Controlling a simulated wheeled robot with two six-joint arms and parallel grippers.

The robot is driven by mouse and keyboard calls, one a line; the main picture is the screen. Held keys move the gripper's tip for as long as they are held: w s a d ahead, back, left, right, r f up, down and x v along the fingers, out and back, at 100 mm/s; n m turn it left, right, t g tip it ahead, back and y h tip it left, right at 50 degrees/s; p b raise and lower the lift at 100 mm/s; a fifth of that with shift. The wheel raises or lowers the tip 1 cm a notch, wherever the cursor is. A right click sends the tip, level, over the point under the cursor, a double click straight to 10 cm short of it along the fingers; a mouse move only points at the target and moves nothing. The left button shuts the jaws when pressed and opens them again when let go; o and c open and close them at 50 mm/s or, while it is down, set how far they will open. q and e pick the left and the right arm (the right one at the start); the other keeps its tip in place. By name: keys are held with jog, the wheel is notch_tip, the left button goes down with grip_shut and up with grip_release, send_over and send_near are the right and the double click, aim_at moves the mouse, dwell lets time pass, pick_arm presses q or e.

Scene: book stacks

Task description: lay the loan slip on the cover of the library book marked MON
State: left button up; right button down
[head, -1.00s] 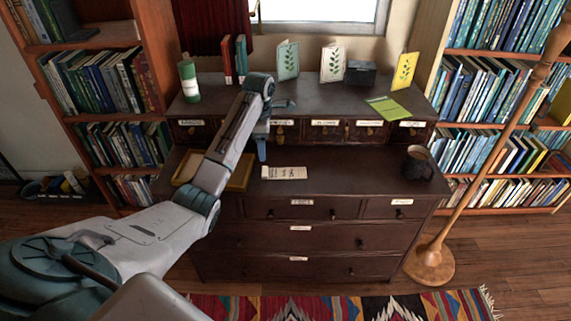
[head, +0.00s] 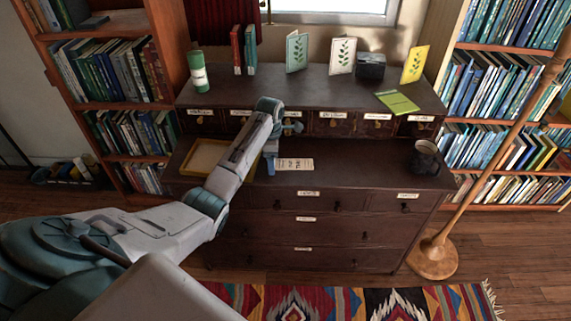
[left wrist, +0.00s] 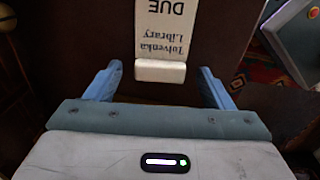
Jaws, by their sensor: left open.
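The loan slip (head: 295,164) is a cream strip lying on the dark desk's lower top. In the left wrist view the slip (left wrist: 165,28) reads "Tolvenka Library" and "DUE" upside down, with a thick white block (left wrist: 160,71) at its near end. My left gripper (head: 271,165) is at the slip's left end, open, with its blue fingers on either side of the white block and gaps on both sides. A yellow-green book (head: 397,102) lies flat on the upper shelf; no MON mark is legible on any book. My right gripper is not in view.
A wooden tray (head: 205,158) lies left of the slip and a dark mug (head: 424,158) stands at the right. Upright leaf-patterned cards, a dark box (head: 371,66) and a green-white cylinder (head: 198,72) stand on the upper shelf. The desk between slip and mug is clear.

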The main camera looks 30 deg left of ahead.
pick_arm(q)
jog(key=c, duration=1.1)
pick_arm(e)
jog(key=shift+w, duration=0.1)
pick_arm(q)
jog(key=shift+r, duration=0.1)
